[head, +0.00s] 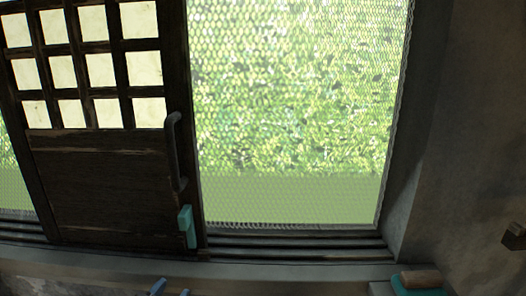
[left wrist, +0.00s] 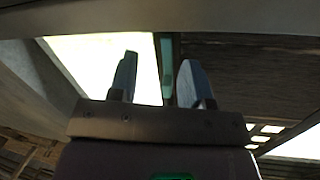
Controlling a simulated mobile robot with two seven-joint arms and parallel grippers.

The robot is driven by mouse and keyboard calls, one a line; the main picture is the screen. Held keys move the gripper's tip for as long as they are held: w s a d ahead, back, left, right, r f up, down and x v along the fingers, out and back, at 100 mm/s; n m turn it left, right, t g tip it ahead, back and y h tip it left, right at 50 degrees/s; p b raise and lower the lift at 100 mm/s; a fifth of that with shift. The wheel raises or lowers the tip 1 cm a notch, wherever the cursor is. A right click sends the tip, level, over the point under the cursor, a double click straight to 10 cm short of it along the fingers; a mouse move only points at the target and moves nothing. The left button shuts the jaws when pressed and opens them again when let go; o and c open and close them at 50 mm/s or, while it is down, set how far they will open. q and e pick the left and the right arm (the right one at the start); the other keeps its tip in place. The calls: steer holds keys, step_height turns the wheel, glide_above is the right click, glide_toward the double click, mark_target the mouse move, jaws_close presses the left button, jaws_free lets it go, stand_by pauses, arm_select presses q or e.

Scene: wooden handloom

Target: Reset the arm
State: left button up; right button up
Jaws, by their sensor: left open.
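My left gripper (head: 169,291) shows only as blue fingertips at the bottom edge of the head view, left of centre. In the left wrist view its two blue-grey fingers (left wrist: 160,80) stand apart with nothing held between them. The gripper is below the sliding wooden panel (head: 100,180) in the head view and apart from it. A teal piece (head: 187,226) is on the panel's lower right edge. It also seems to show beyond the fingers in the left wrist view (left wrist: 167,62). My right gripper is not in view.
The panel has pale panes and a dark vertical handle (head: 174,150). To its right is a mesh-covered opening (head: 290,110) with greenery behind. A sill with rails (head: 300,247) runs below. A brown block (head: 421,279) lies on a teal item at bottom right. A grey wall (head: 470,140) stands right.

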arm_select(q)
steer(key=s+a+f+n+g+y, duration=0.2)
steer(key=s+a+f, duration=0.2)
steer(key=s+f, duration=0.5)
steer(key=s+a+f+n+g+y, duration=0.1)
steer(key=s+a+f+n+g, duration=0.1)
steer(key=s+a+f, duration=0.3)
steer(key=s+f+g, duration=0.1)
steer(key=s+f, duration=0.3)
steer(key=f, duration=0.5)
steer(key=shift+f+n+y, duration=0.15)
steer(key=shift+n+y, duration=0.15)
steer(key=shift+y, duration=0.1)
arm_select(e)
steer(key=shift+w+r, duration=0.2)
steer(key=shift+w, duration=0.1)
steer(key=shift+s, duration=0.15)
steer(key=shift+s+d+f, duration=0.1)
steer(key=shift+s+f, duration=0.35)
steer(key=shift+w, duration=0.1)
